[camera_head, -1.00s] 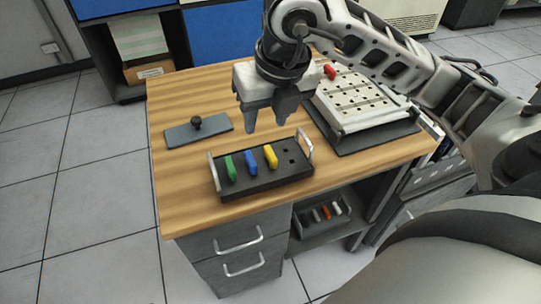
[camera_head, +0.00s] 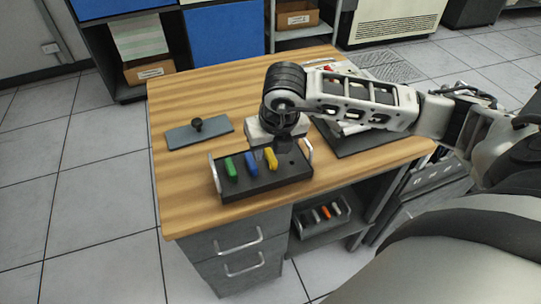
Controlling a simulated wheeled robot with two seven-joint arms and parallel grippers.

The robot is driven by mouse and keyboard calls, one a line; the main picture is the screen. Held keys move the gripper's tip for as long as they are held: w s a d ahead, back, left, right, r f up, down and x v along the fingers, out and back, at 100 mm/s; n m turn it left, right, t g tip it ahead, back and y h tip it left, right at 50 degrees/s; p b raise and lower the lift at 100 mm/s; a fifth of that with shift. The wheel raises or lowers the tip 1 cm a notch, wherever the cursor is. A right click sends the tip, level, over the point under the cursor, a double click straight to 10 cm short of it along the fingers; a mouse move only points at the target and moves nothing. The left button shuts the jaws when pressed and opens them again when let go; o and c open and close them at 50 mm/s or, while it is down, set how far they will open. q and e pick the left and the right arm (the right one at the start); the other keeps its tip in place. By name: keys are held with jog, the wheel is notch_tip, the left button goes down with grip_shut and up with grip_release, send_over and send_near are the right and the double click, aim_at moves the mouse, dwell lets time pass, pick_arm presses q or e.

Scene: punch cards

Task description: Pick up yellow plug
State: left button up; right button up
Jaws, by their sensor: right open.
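The yellow plug (camera_head: 271,158) stands in the black tray (camera_head: 245,186) on the wooden desk, to the right of a blue plug (camera_head: 251,163) and a green plug (camera_head: 231,168). My right gripper (camera_head: 270,152) is open and low over the right half of the tray, its fingers at the yellow plug. The gripper body and wrist hide part of its fingers, so I cannot tell whether they touch the plug. My left gripper is not in view.
A grey plate with a black knob (camera_head: 196,126) lies at the left of the desk. A white perforated board on a dark mat (camera_head: 365,143) is behind my right arm, partly hidden. The tray has upright metal handles (camera_head: 214,174) at both ends. The desk's front left is clear.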

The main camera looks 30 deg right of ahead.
aim_at(269, 155)
jog(key=shift+x, duration=1.3)
grip_shut()
jog(key=shift+r, duration=0.2)
